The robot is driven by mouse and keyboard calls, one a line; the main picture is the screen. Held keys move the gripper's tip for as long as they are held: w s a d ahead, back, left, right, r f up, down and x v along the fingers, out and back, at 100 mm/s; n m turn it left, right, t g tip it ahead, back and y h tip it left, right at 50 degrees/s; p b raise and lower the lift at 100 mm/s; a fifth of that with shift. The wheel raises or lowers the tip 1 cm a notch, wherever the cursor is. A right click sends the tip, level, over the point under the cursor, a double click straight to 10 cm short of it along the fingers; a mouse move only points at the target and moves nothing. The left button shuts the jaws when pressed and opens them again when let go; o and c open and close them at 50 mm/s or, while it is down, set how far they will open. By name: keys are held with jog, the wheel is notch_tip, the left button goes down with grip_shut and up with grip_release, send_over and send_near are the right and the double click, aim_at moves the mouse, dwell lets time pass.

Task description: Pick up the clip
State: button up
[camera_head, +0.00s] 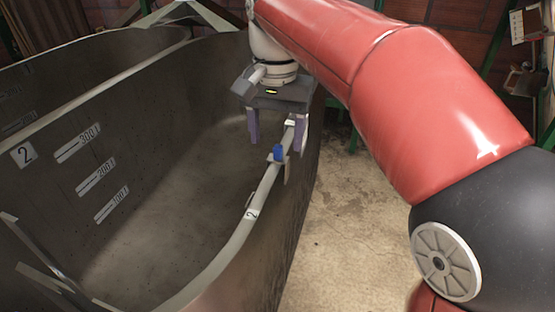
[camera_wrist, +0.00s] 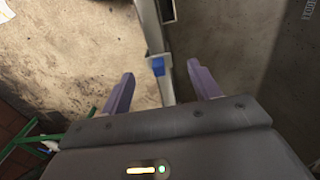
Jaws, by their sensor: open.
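The clip (camera_head: 278,153) is a small piece with a blue part and a grey part, seated on the rim of the large grey vat (camera_head: 232,243). In the wrist view the blue part of the clip (camera_wrist: 158,66) shows in the gap between the fingertips. My gripper (camera_head: 277,146) is open, its two purple fingers pointing down on either side of the rim. It is empty and close to the clip; how far the tips are from it I cannot tell. It also shows in the wrist view (camera_wrist: 160,70).
The vat is open, with volume marks (camera_head: 88,138) on its inner far wall. Bare stained floor (camera_head: 345,235) lies to the right of it. Green metal framing (camera_head: 548,138) and a brick wall (camera_head: 460,12) stand at the back.

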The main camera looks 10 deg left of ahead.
aim_at(278, 158)
jog(key=f, duration=0.3)
jog(key=f+b, duration=0.1)
jog(key=f, duration=0.3)
jog(key=shift+w+d+f, duration=0.1)
jog(key=shift+w+d, duration=0.05)
jog(key=shift+w, duration=0.05)
jog(key=c, duration=1.1)
jog(key=shift+o, duration=0.2)
